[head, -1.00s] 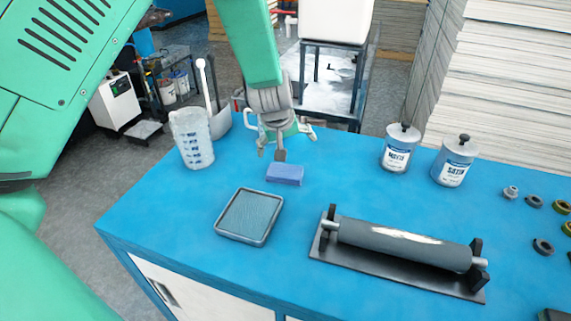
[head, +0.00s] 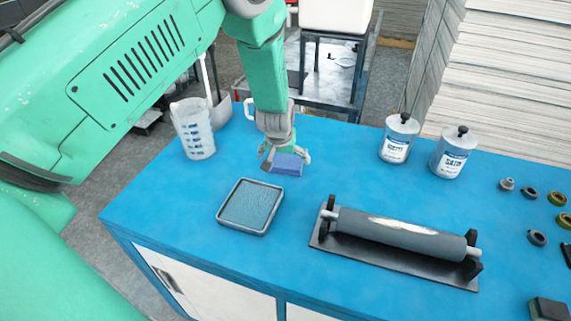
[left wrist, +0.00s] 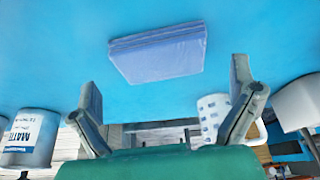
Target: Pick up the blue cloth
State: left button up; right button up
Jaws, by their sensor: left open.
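The blue cloth (head: 288,164) is a small folded blue-violet block on the blue table, behind the tray. My left gripper (head: 286,158) points down just over it from behind, with a finger at each side. In the left wrist view the cloth (left wrist: 157,53) lies just beyond the fingertips and between them. The left gripper's fingers (left wrist: 166,88) stand wide apart there, and nothing is between them in their grip. Whether a finger touches the cloth cannot be told. My right gripper is not in view.
A tray with a grey-blue pad (head: 219,219) lies in front of the cloth. A clear measuring jug (head: 194,130) stands to the left. A grey roller (head: 400,236) on its black stand lies to the right, with two tins (head: 398,140) behind it.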

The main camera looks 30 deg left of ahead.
aim_at(285, 162)
pick_arm(q)
jog(key=x, duration=0.4)
jog(key=shift+w+a, duration=0.1)
jog(key=shift+w, duration=0.15)
jog(key=shift+r, duration=0.1)
jog(key=c, duration=0.9)
jog(key=shift+r, duration=0.1)
notch_tip(285, 162, up, 10)
jog(key=shift+f, duration=0.1)
jog(key=shift+o, duration=0.6)
jog(key=shift+s, duration=0.1)
